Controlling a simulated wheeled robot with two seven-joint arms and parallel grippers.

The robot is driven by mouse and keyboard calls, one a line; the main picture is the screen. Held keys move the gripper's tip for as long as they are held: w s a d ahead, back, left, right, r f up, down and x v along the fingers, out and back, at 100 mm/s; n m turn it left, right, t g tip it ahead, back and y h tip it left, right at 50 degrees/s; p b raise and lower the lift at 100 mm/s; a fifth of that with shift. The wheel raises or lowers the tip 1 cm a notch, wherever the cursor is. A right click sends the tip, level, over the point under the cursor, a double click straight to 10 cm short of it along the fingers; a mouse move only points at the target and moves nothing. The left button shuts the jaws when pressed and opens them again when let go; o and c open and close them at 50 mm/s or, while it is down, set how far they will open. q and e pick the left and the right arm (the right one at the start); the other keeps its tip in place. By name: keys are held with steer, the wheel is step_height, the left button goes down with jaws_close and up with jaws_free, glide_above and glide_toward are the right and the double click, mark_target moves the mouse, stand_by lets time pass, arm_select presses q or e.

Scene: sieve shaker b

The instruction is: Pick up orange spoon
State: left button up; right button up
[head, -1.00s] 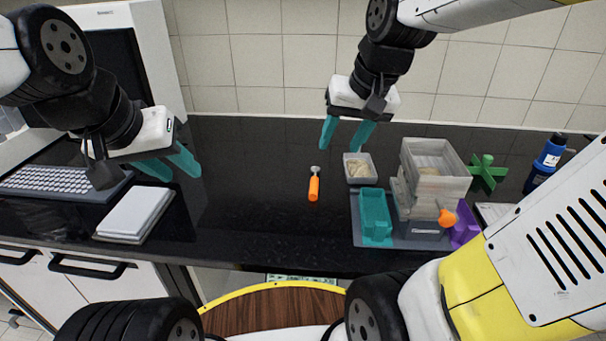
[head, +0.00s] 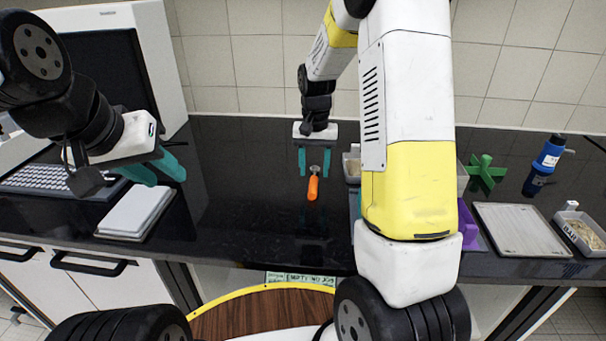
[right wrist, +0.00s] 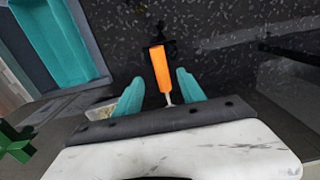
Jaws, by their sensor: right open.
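The orange spoon (head: 313,188) lies on the black counter with its handle toward me and its small metal end pointing away. My right gripper (head: 315,170) is open above the counter, and its teal fingers stand on either side of the spoon's metal end in the head view. In the right wrist view the orange handle (right wrist: 161,70) shows between and beyond the two open fingertips (right wrist: 160,85). The exact height of the fingers over the spoon is hard to tell. My left gripper (head: 160,168) is over the counter at the left, with its teal fingers apart and empty.
My right arm hides the sieve stack.

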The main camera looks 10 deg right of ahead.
mark_target(313, 184)
steer(key=f, duration=0.5)
steer(key=shift+w+f, duration=0.1)
steer(key=shift+w, duration=0.1)
jaws_close()
